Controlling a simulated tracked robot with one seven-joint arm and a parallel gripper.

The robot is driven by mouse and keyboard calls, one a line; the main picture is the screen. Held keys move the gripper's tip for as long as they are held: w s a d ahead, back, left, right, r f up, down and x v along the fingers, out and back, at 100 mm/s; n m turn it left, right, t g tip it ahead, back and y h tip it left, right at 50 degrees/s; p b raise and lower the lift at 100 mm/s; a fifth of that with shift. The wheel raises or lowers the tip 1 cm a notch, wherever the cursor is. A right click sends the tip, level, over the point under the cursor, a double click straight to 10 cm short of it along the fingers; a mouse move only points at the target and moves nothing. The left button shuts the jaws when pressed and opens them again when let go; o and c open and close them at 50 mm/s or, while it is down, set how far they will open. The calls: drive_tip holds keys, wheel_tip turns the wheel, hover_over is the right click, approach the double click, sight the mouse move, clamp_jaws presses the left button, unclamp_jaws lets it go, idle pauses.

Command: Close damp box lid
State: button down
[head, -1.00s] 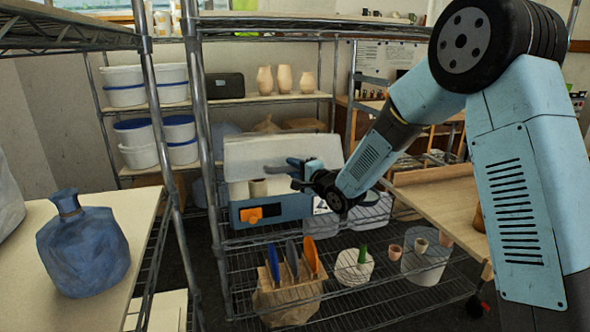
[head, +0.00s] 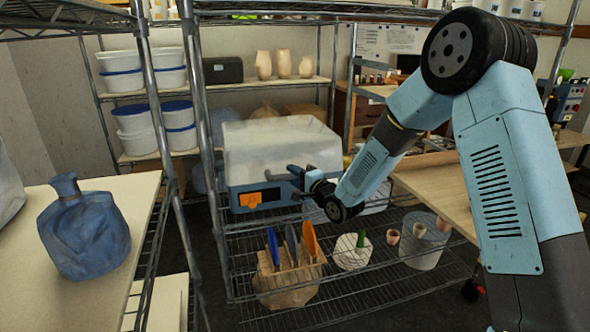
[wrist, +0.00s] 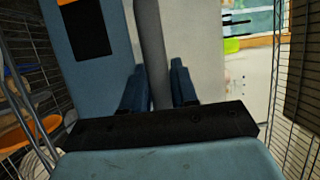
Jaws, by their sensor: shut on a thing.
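My gripper (head: 297,180) is at the box's front right corner, at the height of the lid's lower edge.
Below the box, a holder with upright blue, grey and orange tools (head: 290,262) stands on the lower wire shelf. A shelf post (head: 205,150) rises left of the box. A blue jug (head: 82,230) stands on the left table.

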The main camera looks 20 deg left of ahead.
drive_tip(key=shift+s+d+f, duration=0.15)
drive_tip(key=shift+f, duration=0.4)
drive_tip(key=c, duration=1.2)
unclamp_jaws()
drive_tip(key=shift+c, duration=0.2)
drive_tip(key=shift+d, duration=0.1)
drive_tip(key=v, duration=1.3)
drive_tip(key=shift+s+d+r, duration=0.2)
